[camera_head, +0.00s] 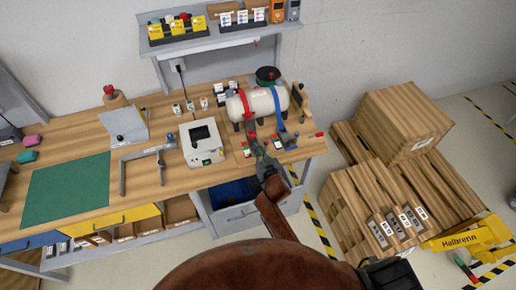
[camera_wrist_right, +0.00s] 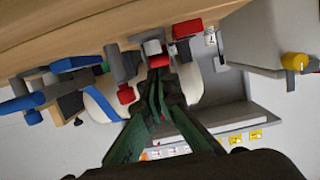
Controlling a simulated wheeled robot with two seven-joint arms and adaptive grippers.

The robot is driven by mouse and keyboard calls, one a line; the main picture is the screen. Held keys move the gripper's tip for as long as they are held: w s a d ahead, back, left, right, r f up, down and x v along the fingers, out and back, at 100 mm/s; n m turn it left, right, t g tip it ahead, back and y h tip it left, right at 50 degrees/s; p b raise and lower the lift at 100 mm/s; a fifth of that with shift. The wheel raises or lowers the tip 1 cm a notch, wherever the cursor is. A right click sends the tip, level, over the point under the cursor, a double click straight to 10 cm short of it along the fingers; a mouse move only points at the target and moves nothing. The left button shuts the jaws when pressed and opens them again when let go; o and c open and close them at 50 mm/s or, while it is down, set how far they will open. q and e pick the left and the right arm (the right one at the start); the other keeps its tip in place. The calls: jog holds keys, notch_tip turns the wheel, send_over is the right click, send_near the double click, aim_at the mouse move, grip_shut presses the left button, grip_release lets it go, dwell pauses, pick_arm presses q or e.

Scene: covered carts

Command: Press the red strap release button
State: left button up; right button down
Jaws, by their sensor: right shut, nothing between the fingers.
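A white tank (camera_head: 262,103) lies on the bench, with a red strap (camera_head: 246,105) and a blue strap (camera_head: 279,101) around it. In front of it are small fittings with red parts (camera_head: 246,145). My right gripper (camera_head: 258,151) is shut and empty, reaching in from the front over these fittings. In the right wrist view its green fingertips (camera_wrist_right: 157,78) are together, close to a red-and-white block (camera_wrist_right: 153,48); I cannot tell whether they touch. Another red piece (camera_wrist_right: 126,95) sits left of the fingers. Which red part is the release button is unclear. My left gripper is not in view.
A green mat (camera_head: 67,192) lies at left.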

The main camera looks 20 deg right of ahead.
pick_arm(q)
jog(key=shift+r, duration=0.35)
pick_arm(e)
jog(key=r+v, duration=0.1)
jog(key=v, duration=0.9)
jog(key=shift+r, duration=0.25)
jog(key=shift+w, duration=0.1)
